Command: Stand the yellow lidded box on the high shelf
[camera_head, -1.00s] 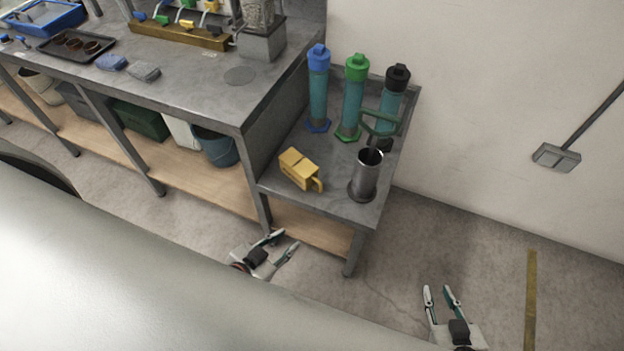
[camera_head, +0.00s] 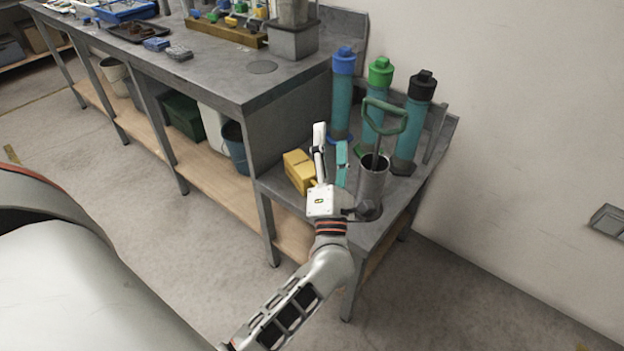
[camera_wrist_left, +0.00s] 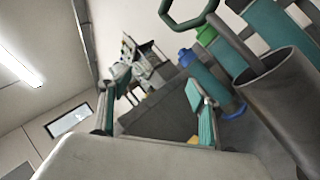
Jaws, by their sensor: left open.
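The yellow lidded box (camera_head: 298,170) stands on the low grey side table (camera_head: 278,190), near its left edge against the taller bench. My left gripper (camera_head: 331,135) is open over the table, just right of the box in the head view. Its palm hides part of the box's right end, and I see nothing held between the fingers. In the left wrist view the two fingers (camera_wrist_left: 155,103) are spread, with a small bit of yellow (camera_wrist_left: 165,139) low between them. My right gripper is not in view. I cannot tell which surface is the high shelf.
A steel cylinder (camera_head: 372,185) with a green-handled rod (camera_head: 385,117) stands right of my gripper. Blue-capped (camera_head: 342,95), green-capped (camera_head: 375,105) and black-capped (camera_head: 412,125) tubes stand behind. The taller bench (camera_head: 215,70) holds trays and blocks; a wooden shelf (camera_head: 205,172) runs below it.

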